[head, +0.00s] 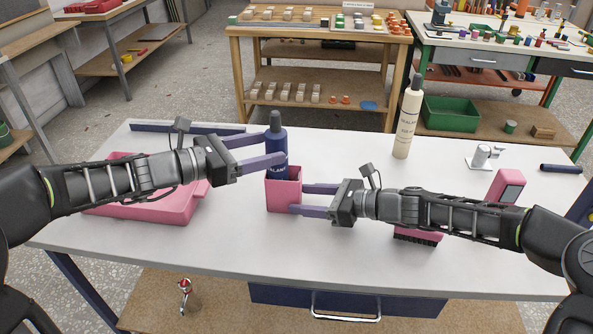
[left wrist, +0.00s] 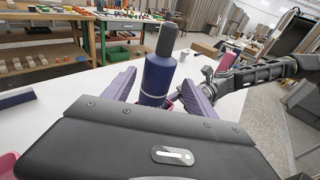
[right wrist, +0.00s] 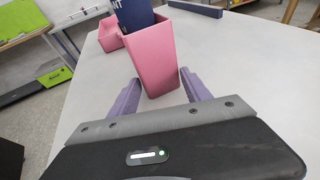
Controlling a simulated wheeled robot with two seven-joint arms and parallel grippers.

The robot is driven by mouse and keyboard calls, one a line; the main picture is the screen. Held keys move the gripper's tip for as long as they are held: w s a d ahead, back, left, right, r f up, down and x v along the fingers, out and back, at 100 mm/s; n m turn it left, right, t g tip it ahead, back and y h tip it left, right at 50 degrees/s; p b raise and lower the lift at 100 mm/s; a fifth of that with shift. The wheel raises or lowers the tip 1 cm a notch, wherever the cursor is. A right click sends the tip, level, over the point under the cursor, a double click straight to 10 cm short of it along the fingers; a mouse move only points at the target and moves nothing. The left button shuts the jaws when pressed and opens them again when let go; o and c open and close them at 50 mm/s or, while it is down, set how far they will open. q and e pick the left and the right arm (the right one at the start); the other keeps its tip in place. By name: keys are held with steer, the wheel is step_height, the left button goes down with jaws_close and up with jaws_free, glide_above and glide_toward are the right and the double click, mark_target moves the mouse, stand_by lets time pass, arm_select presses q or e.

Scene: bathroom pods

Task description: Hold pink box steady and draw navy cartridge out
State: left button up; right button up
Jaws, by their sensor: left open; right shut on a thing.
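The pink box (head: 283,194) stands upright on the white table, an open-topped square container. The navy cartridge (head: 277,142), a bottle shape with a dark rounded cap, stands in it with its upper part above the rim. My left gripper (head: 273,146) is open with its fingers on either side of the cartridge just above the rim; the cartridge (left wrist: 158,78) sits between the fingers in the left wrist view. My right gripper (head: 298,198) is shut on the pink box, low on its sides; the box (right wrist: 152,55) also shows in the right wrist view. The cartridge's lower part is hidden inside.
A pink tray (head: 150,205) lies to the left, partly under my left arm. A cream bottle (head: 407,125) stands behind right. A white pump dispenser (head: 483,157), a pink block (head: 507,187) and a dark-bristled brush (head: 416,238) are at the right. The front table area is clear.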

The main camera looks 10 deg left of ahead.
mark_target(273, 114)
arm_select(q)
steer(key=shift+x, duration=1.45)
steer(key=shift+c, duration=0.5)
steer(key=c, duration=1.2)
steer(key=shift+r, duration=0.1)
steer(key=shift+c, duration=0.2)
steer(key=shift+r, duration=0.1)
steer(key=shift+r, duration=6.2)
steer(key=shift+c, duration=0.2)
steer(key=shift+r, duration=0.1)
